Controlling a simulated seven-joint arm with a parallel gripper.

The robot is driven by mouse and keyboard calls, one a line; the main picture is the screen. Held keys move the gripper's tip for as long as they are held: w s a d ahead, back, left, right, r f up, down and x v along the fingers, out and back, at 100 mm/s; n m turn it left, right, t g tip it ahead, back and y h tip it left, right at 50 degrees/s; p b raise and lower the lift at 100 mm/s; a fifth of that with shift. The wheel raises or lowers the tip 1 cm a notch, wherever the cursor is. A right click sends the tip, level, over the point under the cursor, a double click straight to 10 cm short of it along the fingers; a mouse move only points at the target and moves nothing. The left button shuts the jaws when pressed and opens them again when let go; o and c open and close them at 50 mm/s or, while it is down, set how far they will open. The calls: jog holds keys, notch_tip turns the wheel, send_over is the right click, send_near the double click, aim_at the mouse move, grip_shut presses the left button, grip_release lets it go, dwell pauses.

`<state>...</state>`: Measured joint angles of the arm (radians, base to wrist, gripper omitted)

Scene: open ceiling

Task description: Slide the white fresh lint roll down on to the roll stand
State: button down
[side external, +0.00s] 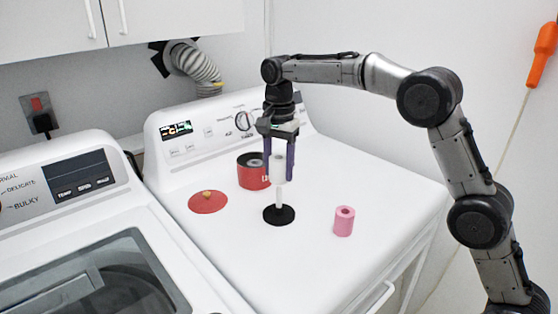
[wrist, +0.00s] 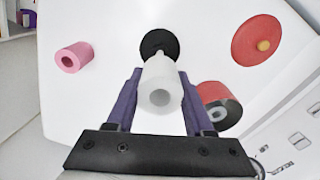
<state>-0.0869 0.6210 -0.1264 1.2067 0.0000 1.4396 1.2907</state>
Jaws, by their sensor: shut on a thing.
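My gripper (side external: 279,179) has purple fingers pointing down and is shut on the white lint roll (side external: 278,170), which it holds upright. In the wrist view, the roll (wrist: 160,88) sits between the fingers with its open end and hole facing the camera. The roll stand has a round black base (side external: 279,215) on the white machine top and a thin pale post (side external: 279,197). The roll is directly above the base, in line with the post, with part of the post showing below it. I cannot tell whether the post's tip is inside the roll. The base (wrist: 157,42) also shows beyond the roll.
A pink roll (side external: 344,222) stands right of the stand. A red tin (side external: 251,175) with a dark inside stands behind the gripper at left. A red lid (side external: 208,202) with a knob lies left. The control panel (side external: 190,135) rises behind. The machine top's front is clear.

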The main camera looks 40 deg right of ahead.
aim_at(279, 186)
jog(key=shift+f, duration=2.4)
dwell(2.2)
jog(key=shift+c, duration=1)
grip_release()
jog(key=shift+r, duration=0.1)
notch_tip(279, 186, up, 14)
